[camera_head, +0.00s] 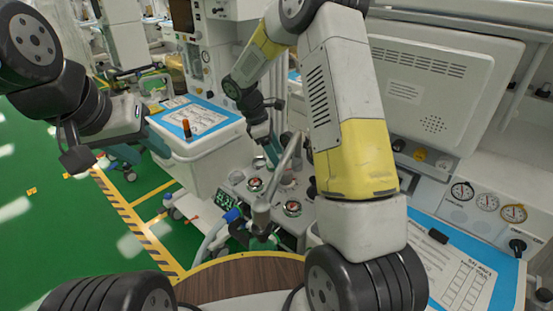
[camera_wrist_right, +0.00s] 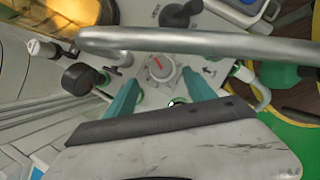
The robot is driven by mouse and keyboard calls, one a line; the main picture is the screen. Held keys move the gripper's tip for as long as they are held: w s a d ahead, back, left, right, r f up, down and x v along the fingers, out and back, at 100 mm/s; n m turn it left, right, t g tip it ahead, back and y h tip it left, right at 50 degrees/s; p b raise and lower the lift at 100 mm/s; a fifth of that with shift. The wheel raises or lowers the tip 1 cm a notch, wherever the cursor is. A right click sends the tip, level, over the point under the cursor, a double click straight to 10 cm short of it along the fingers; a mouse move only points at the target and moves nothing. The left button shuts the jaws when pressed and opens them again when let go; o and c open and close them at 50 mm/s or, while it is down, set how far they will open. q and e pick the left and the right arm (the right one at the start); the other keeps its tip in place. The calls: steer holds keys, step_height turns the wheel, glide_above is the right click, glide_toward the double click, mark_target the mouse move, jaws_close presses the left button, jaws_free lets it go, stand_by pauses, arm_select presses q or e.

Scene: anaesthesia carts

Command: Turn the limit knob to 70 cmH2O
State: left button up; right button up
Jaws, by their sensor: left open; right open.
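The limit knob, a round pale grey knob (camera_wrist_right: 160,67) with a red mark, sits on a light panel in the right wrist view. My right gripper (camera_wrist_right: 160,80) is open. Its two teal fingers point toward the knob, one on each side of it in the picture; whether they touch it I cannot tell. In the head view my right gripper (camera_head: 270,153) hangs over the machine's panel, partly behind a metal bar, and I cannot make out the knob there. The scale around the knob is too small to read. My left gripper (camera_head: 143,138) is open and empty at the left.
A grey metal bar (camera_wrist_right: 205,44) crosses above the panel, close to my right gripper. A black lever (camera_wrist_right: 181,14) stands beyond the knob. Two round gauges (camera_head: 255,184) (camera_head: 292,208) are on the panel.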

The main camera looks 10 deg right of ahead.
mark_target(286, 176)
steer(key=shift+n, duration=0.3)
steer(key=x, duration=0.7)
steer(key=shift+s+f, duration=0.15)
steer(key=shift+f, duration=0.2)
jaws_close()
steer(key=c, duration=1.4)
jaws_free()
